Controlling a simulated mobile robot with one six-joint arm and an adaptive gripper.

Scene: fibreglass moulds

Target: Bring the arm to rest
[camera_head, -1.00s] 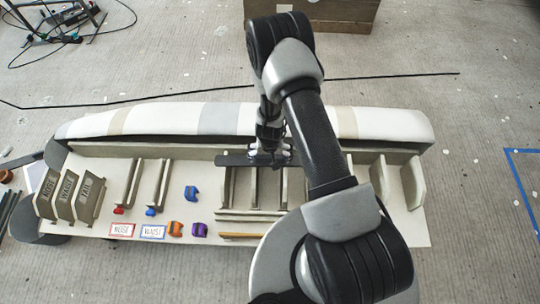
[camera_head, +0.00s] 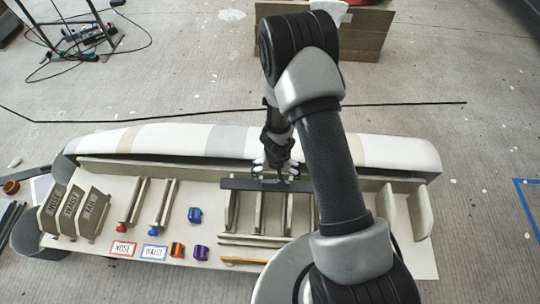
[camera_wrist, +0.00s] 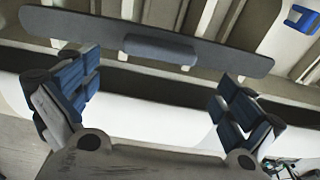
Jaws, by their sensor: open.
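My gripper (camera_head: 277,166) hangs above the back of the pale bench (camera_head: 105,222), by the long white mould (camera_head: 180,138). In the wrist view its two blue-padded fingers (camera_wrist: 155,103) stand wide apart with nothing between them. A dark grey flat bar with a raised grip block (camera_wrist: 160,48) lies beyond the fingertips, apart from them. In the head view this bar (camera_head: 240,184) lies across the back ends of several upright slats (camera_head: 259,212). My arm links hide part of the bench to the right.
Left on the bench stand plates lettered NOSE, WAIST and TAIL (camera_head: 73,212). Cards (camera_head: 125,245) and blue (camera_head: 195,215), orange (camera_head: 177,250) and purple (camera_head: 201,252) small blocks lie near the front. A wooden crate (camera_head: 355,38) stands behind, with open floor between.

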